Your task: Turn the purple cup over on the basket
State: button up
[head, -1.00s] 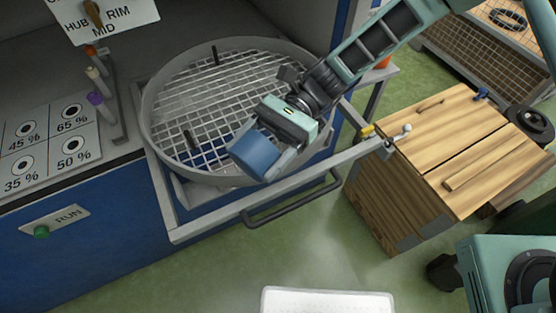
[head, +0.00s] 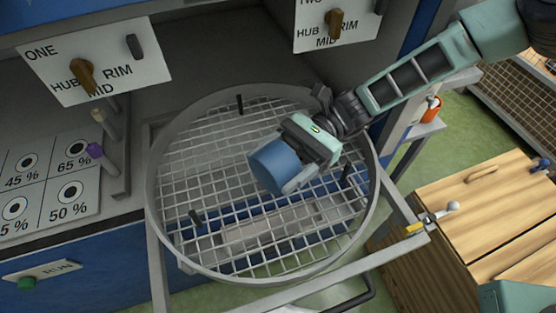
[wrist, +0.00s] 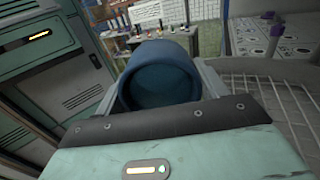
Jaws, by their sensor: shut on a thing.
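The cup in my gripper looks blue; I see no purple cup. My gripper (head: 288,168) is shut on this blue cup (head: 268,166) and holds it above the round wire-mesh basket (head: 163,225), inside the rim in the picture. The cup is tilted. In the wrist view the cup (wrist: 160,65) sits between the fingers, with its dark hollow side toward the camera. Whether it touches the mesh is hard to tell, but it seems held above it. The basket has a grey rim and short dark posts.
Panels with knobs marked hub, mid and rim (head: 100,65) stand behind the basket. A wooden cabinet (head: 465,215) stands at right. An orange item (head: 431,108) sits on a side shelf. The mesh's front is clear.

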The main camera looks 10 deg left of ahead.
notch_tip(320, 180, down, 6)
jog(key=b, duration=0.4)
jog(key=shift+f+b, duration=0.15)
jog(key=shift+b, duration=0.2)
jog(key=shift+f+b, duration=0.65)
jog(key=shift+f, duration=0.95)
